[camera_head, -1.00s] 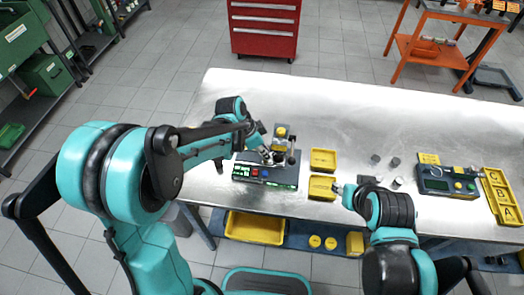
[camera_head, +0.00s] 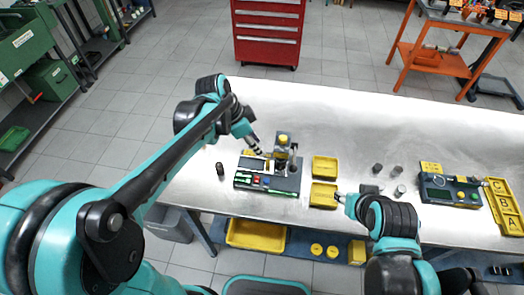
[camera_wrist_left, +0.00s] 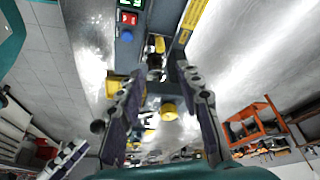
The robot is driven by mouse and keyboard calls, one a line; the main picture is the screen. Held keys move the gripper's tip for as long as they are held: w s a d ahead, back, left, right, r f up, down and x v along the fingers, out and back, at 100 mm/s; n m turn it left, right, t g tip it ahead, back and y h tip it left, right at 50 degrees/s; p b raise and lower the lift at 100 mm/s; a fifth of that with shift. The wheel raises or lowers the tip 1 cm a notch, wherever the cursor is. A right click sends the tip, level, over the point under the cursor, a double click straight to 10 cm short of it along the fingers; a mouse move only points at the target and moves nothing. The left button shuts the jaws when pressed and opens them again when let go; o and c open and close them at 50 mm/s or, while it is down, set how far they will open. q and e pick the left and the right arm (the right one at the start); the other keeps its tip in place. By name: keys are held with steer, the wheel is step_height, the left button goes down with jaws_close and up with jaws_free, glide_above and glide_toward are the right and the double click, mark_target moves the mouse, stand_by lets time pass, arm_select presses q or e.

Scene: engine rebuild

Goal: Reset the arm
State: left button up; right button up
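My left arm reaches in from the left over the workbench. Its gripper (camera_head: 258,151) is beside a grey test station (camera_head: 268,182) with a yellow-topped post (camera_head: 283,139). In the left wrist view the two fingers of the left gripper (camera_wrist_left: 162,72) stand apart with no object clearly held between them; the station lies beyond them. My right gripper (camera_head: 340,198) is low at the bench's front, next to a yellow bin (camera_head: 323,203). Its fingers are too small to tell whether they are open.
The metal bench (camera_head: 360,115) is clear toward the back. A dark cylinder (camera_head: 220,168) stands left of the station. Another yellow bin (camera_head: 324,159), several small cylinders (camera_head: 398,170), a second device (camera_head: 450,190) and a yellow lettered tray (camera_head: 503,215) are to the right.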

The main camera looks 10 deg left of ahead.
arm_select(q)
steer(key=shift+s+a+r, duration=0.1)
steer(key=shift+a+r, duration=0.15)
steer(key=shift+r, duration=0.4)
steer(key=s+a+f+n+t+y+b, duration=0.2)
steer(key=s+a+n, duration=0.2)
steer(key=s+n, duration=0.2)
steer(key=s+a+f+n+t+y+b, duration=0.1)
steer(key=s+a+f+n+t+y, duration=0.1)
steer(key=s+n, duration=0.5)
steer(key=shift+s+a+t+b, duration=0.4)
steer(key=shift+s+a+t, duration=0.3)
steer(key=shift+a, duration=0.4)
